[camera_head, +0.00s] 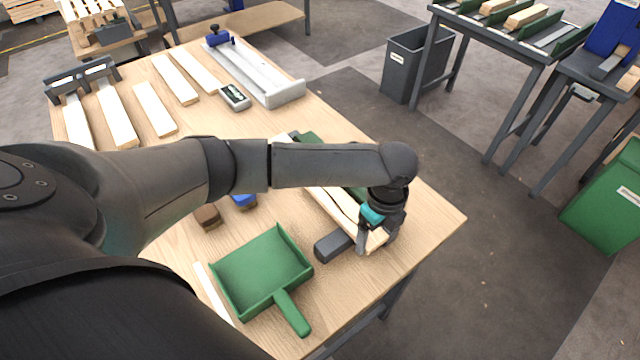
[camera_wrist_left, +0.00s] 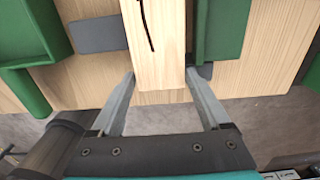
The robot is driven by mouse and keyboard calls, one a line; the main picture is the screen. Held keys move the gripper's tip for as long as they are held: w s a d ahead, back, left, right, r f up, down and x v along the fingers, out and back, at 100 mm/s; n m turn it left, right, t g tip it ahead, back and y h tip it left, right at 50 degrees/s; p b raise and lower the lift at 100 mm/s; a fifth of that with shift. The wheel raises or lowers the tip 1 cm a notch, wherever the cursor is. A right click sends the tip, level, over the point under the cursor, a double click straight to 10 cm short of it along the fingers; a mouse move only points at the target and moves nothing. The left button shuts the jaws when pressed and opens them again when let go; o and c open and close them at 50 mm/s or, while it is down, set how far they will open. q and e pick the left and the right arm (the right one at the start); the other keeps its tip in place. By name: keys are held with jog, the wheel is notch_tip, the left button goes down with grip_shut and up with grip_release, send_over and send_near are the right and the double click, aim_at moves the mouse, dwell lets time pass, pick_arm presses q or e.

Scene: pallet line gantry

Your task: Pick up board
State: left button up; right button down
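A pale wooden board (camera_head: 337,208) with a dark crack lies near the right side of the workbench, partly hidden by my left arm. In the left wrist view, the board's near end (camera_wrist_left: 158,55) runs down between the fingers. My left gripper (camera_head: 376,240) is over this end. In the wrist view, its fingers (camera_wrist_left: 160,76) are spread, one on each side of the board. I cannot tell whether they touch it. My right gripper is not in view.
A green rail (camera_wrist_left: 220,30) runs along the board. A dark grey block (camera_head: 333,247) lies beside it. A green dustpan (camera_head: 262,268) is at the front left. Several other boards (camera_head: 155,109) and a grey clamp fixture (camera_head: 262,75) are farther back. The bench edge is close to the gripper.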

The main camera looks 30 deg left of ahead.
pick_arm(q)
jog(key=c, duration=1.1)
jog(key=shift+r, duration=0.1)
